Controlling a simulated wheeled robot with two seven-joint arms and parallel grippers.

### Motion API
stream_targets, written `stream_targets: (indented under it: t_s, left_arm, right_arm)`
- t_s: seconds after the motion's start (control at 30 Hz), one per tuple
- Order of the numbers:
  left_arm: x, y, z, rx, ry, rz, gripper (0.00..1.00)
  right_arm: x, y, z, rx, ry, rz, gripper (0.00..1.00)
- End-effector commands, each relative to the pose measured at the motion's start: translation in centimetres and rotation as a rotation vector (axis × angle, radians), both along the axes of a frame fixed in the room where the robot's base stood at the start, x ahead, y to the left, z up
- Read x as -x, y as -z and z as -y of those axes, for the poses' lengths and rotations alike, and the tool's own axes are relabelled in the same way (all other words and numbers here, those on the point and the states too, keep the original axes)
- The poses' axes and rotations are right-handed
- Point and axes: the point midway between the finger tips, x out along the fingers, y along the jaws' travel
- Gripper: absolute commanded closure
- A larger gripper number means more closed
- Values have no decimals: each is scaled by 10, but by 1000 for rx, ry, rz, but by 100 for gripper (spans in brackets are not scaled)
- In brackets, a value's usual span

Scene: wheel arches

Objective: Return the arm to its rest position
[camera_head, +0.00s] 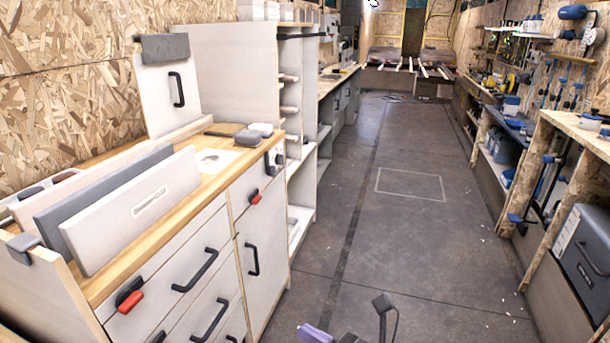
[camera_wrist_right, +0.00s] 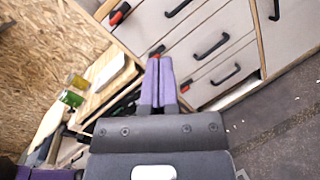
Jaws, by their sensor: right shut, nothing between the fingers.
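My right gripper (camera_head: 315,332) shows at the bottom edge of the head view, over the floor in front of the drawer cabinet; most of it is cut off. In the right wrist view, the two purple fingers of my right gripper (camera_wrist_right: 158,82) lie together, shut with nothing between them. They are seen against the white drawer fronts (camera_wrist_right: 205,60) and appear apart from them, though the exact gap cannot be told. My left gripper is not seen in the head view. Purple parts at the lower left of the wrist view are too cropped to identify.
The drawer cabinet (camera_head: 165,260) with black handles stands at left, with panels (camera_head: 140,207) leaning upright on its wooden top. Shelves and a workbench with a grey case (camera_head: 585,245) line the right side. The grey floor aisle (camera_head: 400,235) between them is clear.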

Motion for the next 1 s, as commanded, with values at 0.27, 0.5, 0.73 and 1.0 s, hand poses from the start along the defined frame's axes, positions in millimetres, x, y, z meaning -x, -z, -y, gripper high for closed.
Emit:
stream_targets:
  t_s: [0.27,0.5,0.73,1.0]
  left_arm:
    - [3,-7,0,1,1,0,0]
    - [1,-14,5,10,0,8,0]
    - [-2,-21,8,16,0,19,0]
    - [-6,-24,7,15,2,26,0]
  right_arm:
    - [4,91,56,-298,359,-588,100]
    - [85,218,130,-698,914,-1225,100]
    - [288,321,190,-1189,1781,-1695,100]
    - [432,332,201,1333,-2194,1552,100]
